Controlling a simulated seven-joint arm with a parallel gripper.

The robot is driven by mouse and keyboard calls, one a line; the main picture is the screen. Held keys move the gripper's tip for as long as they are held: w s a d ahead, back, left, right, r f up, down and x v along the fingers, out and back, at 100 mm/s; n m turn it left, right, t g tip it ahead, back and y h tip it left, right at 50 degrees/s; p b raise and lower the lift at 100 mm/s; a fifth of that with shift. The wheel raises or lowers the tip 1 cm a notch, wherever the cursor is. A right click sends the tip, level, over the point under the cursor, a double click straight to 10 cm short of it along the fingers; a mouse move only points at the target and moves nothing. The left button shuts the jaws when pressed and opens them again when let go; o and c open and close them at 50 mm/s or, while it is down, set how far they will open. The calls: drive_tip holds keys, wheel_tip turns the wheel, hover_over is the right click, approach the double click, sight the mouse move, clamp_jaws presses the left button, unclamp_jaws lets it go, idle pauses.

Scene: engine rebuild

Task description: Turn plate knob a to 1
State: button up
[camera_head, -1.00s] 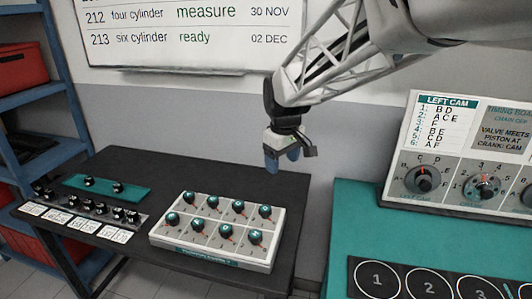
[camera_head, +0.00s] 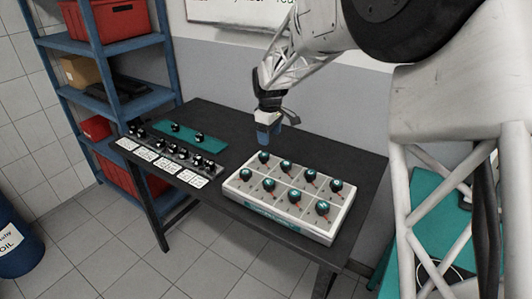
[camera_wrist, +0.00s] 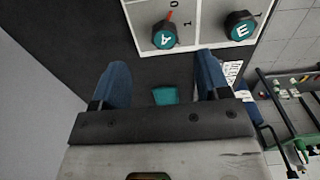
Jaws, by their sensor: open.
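The white knob plate (camera_head: 292,225) lies on the dark table with two rows of teal-topped knobs. Knob A (camera_wrist: 166,35) is at the plate's near left corner in the wrist view, its red pointer toward the 0 mark, with a 1 mark to its right. In the head view, knob A (camera_head: 264,157) appears to be the back left one. My gripper (camera_head: 268,140) is above the table behind that corner. In the wrist view its blue fingers (camera_wrist: 163,75) are apart and empty, short of knob A and not touching it.
Knob E (camera_wrist: 240,27) is beside knob A. A blue shelf (camera_head: 130,102) stands at the left. The table behind the plate is clear.

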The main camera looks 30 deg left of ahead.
sight(264, 155)
drive_tip(key=shift+s+a+f+n, duration=0.15)
drive_tip(key=shift+a+f, duration=0.1)
drive_tip(key=shift+a, duration=0.3)
drive_tip(key=shift+s+a+f+n, duration=0.15)
drive_tip(key=shift+a+f, duration=0.1)
drive_tip(key=shift+a, duration=0.3)
drive_tip(key=shift+w+f, duration=0.1)
drive_tip(key=shift+f, duration=0.05)
drive_tip(key=shift+f, duration=3.75)
drive_tip(key=c, duration=0.9)
